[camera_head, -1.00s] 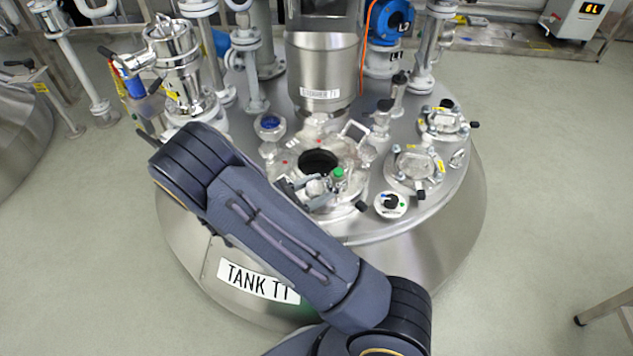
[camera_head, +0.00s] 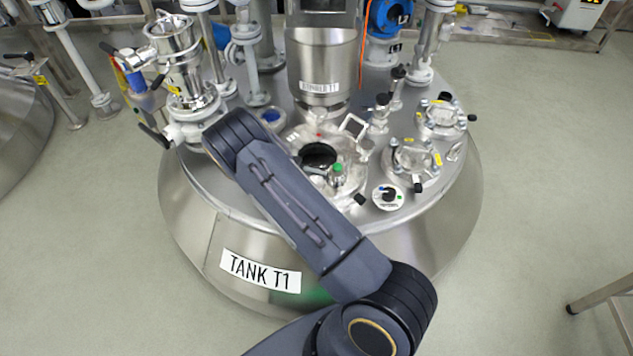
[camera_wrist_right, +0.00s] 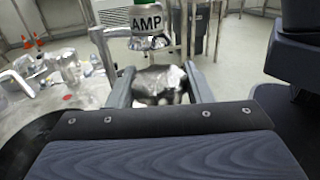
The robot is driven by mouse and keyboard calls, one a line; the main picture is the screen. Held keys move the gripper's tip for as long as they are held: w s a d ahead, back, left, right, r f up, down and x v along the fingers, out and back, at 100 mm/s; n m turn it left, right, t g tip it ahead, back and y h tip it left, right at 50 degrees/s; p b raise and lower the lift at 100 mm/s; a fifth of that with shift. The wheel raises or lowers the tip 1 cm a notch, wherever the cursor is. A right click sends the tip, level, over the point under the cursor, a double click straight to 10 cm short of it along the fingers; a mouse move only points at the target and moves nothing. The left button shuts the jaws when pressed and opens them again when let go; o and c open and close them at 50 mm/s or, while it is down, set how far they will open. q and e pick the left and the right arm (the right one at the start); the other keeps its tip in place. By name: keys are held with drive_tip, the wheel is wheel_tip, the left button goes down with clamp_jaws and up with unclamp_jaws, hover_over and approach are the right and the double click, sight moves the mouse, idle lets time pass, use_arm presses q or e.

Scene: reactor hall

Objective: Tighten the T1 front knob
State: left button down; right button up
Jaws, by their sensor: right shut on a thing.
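My right arm crosses in front of tank T1 (camera_head: 215,285) in the head view. Its gripper is mostly hidden there behind the arm and the lid fittings. In the right wrist view my right gripper (camera_wrist_right: 150,70) has one finger on each side of a dark and silvery knob-like piece (camera_wrist_right: 160,84) and is shut on it. I cannot tell for certain that this is the front knob. In the head view a black knob (camera_head: 360,199) shows at the front of the round lid opening (camera_head: 318,156), near a green-topped fitting (camera_head: 337,172). My left gripper is in neither view.
A metal vessel (camera_head: 321,65) stands behind the opening. A clamped fitting (camera_head: 180,65) stands at the left, bolted sight ports (camera_head: 415,160) at the right. A label with the letters AMP (camera_wrist_right: 147,21) shows in the wrist view.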

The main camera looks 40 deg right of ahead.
drive_tip(key=shift+r+m+g+y, duration=0.2)
drive_tip(key=shift+m+g+y, duration=0.35)
drive_tip(key=shift+y, duration=0.25)
drive_tip(key=o, duration=1)
drive_tip(key=shift+f+t+h, duration=0.1)
drive_tip(key=shift+t+h, duration=0.15)
drive_tip(key=shift+h, duration=0.05)
